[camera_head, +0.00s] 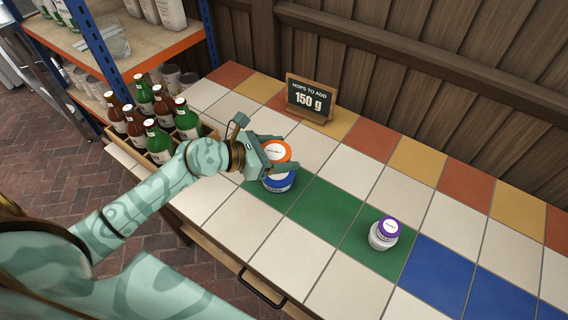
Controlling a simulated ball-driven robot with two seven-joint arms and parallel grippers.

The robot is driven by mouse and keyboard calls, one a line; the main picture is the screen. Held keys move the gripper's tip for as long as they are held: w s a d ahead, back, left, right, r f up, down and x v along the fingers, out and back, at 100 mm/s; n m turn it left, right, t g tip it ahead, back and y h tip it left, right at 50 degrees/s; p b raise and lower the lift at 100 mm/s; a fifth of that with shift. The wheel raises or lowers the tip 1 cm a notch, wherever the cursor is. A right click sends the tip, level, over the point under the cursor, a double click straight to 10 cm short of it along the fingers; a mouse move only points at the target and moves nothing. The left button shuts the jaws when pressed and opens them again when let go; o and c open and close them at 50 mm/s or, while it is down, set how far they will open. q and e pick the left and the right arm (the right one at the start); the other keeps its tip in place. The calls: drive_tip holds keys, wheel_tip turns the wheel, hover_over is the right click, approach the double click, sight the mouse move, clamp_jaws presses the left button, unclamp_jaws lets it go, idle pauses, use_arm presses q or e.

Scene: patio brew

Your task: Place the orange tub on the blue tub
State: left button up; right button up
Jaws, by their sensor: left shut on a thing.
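The orange tub (277,152) shows its round white lid label and orange rim. It sits directly above the blue tub (279,181), which stands on a green tile of the counter. My left gripper (283,166) comes in from the left and is shut on the orange tub. Its fingers hide part of both tubs, so I cannot tell whether the orange tub rests on the blue one or is just above it. My right gripper is not in view.
A white tub with a purple lid (384,233) stands on green tiles to the right. A sign (310,98) reading 150 g stands at the back. A wooden crate (207,134) of bottles is at the left, beside a shelf (160,57). The tiled counter is clear at the right.

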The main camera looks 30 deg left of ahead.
sight(282, 160)
use_arm(q)
drive_tip(key=shift+w+f, duration=0.45)
drive_tip(key=shift+f, duration=0.1)
drive_tip(key=f+b, duration=0.1)
drive_tip(key=f, duration=0.1)
drive_tip(key=f+b, duration=0.1)
drive_tip(key=f, duration=0.1)
drive_tip(key=shift+w+a+b, duration=0.1)
drive_tip(key=shift+w+b, duration=0.25)
drive_tip(key=shift+r, duration=0.2)
drive_tip(key=shift+s+f, duration=0.1)
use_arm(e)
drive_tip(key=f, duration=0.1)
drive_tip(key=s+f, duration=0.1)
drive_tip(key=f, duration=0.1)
use_arm(q)
drive_tip(key=o, duration=0.6)
drive_tip(key=shift+f, duration=0.1)
drive_tip(key=o, duration=0.4)
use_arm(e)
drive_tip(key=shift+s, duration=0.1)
